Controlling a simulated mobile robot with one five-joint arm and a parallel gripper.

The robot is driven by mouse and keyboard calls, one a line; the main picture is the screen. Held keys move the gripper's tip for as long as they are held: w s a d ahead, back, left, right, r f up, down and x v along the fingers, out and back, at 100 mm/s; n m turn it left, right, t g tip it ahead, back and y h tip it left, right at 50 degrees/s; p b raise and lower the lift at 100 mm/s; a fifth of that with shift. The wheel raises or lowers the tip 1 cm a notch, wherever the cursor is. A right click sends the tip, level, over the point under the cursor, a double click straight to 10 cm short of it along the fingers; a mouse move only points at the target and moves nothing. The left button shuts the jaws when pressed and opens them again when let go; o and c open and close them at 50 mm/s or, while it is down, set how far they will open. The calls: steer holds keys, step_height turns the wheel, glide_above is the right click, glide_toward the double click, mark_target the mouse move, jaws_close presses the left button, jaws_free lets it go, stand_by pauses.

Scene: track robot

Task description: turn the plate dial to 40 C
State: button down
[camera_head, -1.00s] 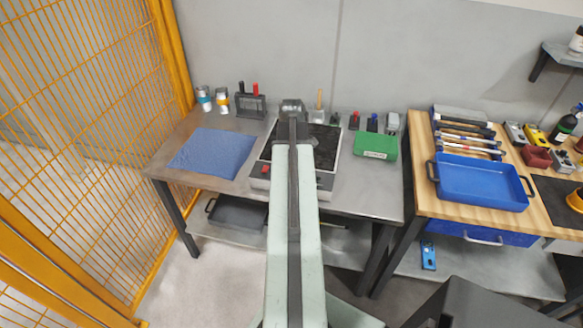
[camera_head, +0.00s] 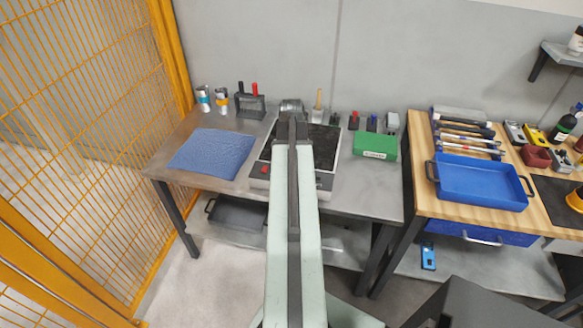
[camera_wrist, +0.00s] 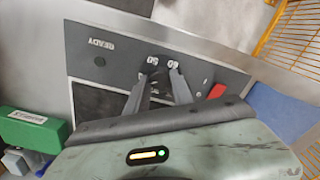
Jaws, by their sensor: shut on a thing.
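The hot plate (camera_head: 325,181) stands on the grey metal bench, with its dark top and pale front partly hidden behind my arm. In the wrist view its front panel (camera_wrist: 100,62) shows READY lettering, pale number marks that seem to read 50 and 60, and a red switch (camera_wrist: 217,91). My gripper (camera_wrist: 161,76) is at the panel, with its two fingers shut on the dark plate dial (camera_wrist: 160,84) just by these numbers. The fingers cover most of the dial, and I cannot read its pointer. In the head view the fingers are hidden behind my wrist.
A blue mat (camera_head: 213,152) lies left of the plate. A green box (camera_head: 375,145) sits to its right; it also shows in the wrist view (camera_wrist: 30,128). Cans and a small rack (camera_head: 250,105) stand behind. A yellow mesh fence (camera_head: 90,120) bounds the left side.

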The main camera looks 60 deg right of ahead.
steer(key=shift+a+m, duration=0.1)
steer(key=shift+m, duration=0.7)
steer(key=c, duration=1.1)
jaws_free()
step_height(320, 180, up, 8)
steer(key=p, duration=0.8)
steer(key=shift+f, duration=0.15)
